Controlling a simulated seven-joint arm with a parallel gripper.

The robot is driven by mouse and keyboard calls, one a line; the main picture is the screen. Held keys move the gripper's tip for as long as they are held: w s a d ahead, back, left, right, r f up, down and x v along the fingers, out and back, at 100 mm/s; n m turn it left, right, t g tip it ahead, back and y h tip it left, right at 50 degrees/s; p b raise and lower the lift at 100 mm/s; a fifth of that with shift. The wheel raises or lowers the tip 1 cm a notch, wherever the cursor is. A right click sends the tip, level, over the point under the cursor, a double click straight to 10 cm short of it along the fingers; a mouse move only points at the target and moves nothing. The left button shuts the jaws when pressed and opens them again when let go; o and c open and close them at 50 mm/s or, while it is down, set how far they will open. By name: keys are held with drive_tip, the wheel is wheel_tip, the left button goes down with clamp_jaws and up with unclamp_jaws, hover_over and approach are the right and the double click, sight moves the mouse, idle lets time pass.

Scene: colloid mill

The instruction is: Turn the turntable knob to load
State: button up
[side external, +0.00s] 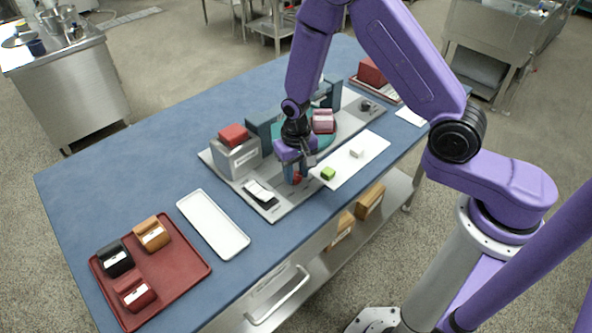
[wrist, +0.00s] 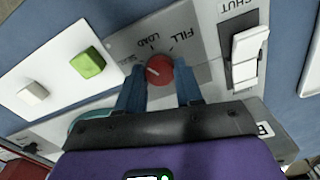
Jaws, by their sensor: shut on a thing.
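The red turntable knob (wrist: 159,69) sits on a grey plate with the words LOAD and FILL, which read upside down in the wrist view. A pale mark shows on the knob's left part; which label it lines up with I cannot tell for sure. My gripper (wrist: 160,88) has its two blue fingers on either side of the knob, shut on it. In the side external view my gripper (side external: 294,167) points down over the red knob (side external: 297,179), at the front edge of the grey base. The teal turntable (side external: 289,133) lies behind it with a pink part on top.
A white and black switch (side external: 260,193) stands left of the knob. A white plate (side external: 343,168) with a green block (side external: 328,173) and a white block (side external: 356,152) lies close on the right. A grey box (side external: 237,158) with a red top stands behind left.

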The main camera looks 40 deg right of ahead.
sight(296, 175)
drive_tip(key=m, duration=0.5)
drive_tip(key=shift+m, duration=0.4)
idle(0.4)
drive_tip(key=o, duration=1)
drive_tip(key=shift+o, duration=0.2)
wheel_tip(296, 175, up, 18)
drive_tip(key=shift+f, duration=0.25)
